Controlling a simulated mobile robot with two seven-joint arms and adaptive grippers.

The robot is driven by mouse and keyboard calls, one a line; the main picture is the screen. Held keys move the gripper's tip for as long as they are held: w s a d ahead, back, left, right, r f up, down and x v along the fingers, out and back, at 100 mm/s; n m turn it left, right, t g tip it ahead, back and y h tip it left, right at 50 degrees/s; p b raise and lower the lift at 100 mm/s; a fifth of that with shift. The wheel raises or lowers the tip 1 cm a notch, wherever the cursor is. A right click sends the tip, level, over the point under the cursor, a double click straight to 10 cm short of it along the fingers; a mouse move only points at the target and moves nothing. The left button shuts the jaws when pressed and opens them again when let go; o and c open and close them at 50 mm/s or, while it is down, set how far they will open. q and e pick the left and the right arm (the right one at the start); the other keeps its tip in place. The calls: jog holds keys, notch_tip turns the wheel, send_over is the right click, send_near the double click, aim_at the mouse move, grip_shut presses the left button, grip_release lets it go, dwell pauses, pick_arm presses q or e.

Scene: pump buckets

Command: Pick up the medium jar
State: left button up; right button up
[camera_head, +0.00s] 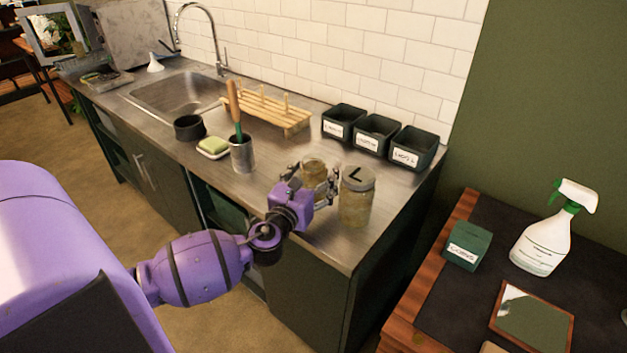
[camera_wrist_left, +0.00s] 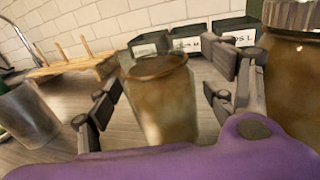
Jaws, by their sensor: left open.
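A medium glass jar (camera_head: 314,173) with brownish walls stands on the steel counter. In the left wrist view the jar (camera_wrist_left: 162,98) is upright, between the two fingers. My left gripper (camera_head: 308,187) is open around it, with one finger on each side. A gap shows between the jar and each finger in the wrist view. A larger jar with a grey lid marked L (camera_head: 356,197) stands just to the right; it also shows in the left wrist view (camera_wrist_left: 293,75), close to the right finger. My right gripper is not in view.
Three dark labelled bins (camera_head: 375,134) stand behind the jars. A wooden rack (camera_head: 266,110), a metal cup (camera_head: 242,155) holding a brush, a sponge dish (camera_head: 213,148) and a black pot (camera_head: 189,128) stand to the left. The counter's front right corner is clear.

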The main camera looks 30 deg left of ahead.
pick_arm(q)
jog(key=shift+w, duration=0.15)
jog(key=c, duration=1.4)
